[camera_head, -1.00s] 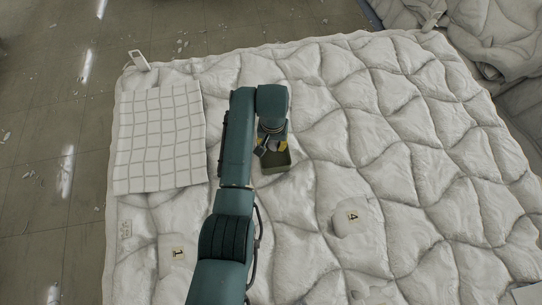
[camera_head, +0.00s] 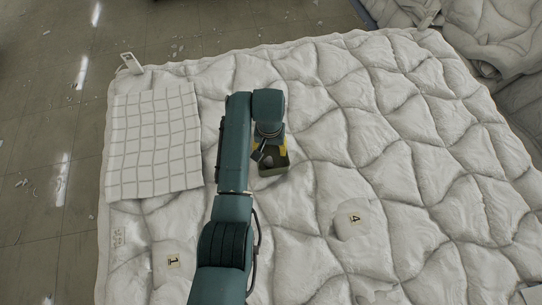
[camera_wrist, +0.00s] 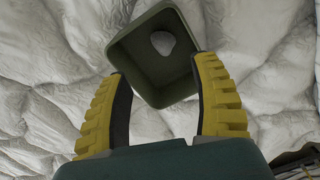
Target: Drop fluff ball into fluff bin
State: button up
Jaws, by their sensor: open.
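The fluff bin (camera_head: 273,171) is a small olive-green open box on the white duvet, just beyond my arm's end. It also shows in the wrist view (camera_wrist: 178,92), tilted in the picture. The fluff ball (camera_wrist: 162,43) is a small grey-white lump seen inside the bin's opening, close to its far wall.
The quilted duvet (camera_head: 350,120) spreads around the bin. A white gridded cloth (camera_head: 153,140) lies at the left. Number tags 1 (camera_head: 174,261) and 4 (camera_head: 354,219) lie on the duvet. More duvet heaps (camera_head: 490,35) are at the top right. Bare tiled floor (camera_head: 45,130) is at the left.

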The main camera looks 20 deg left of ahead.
notch_tip(320, 180, up, 12)
jog(key=shift+f, duration=0.15)
jog(key=shift+d, duration=0.1)
dwell(0.4)
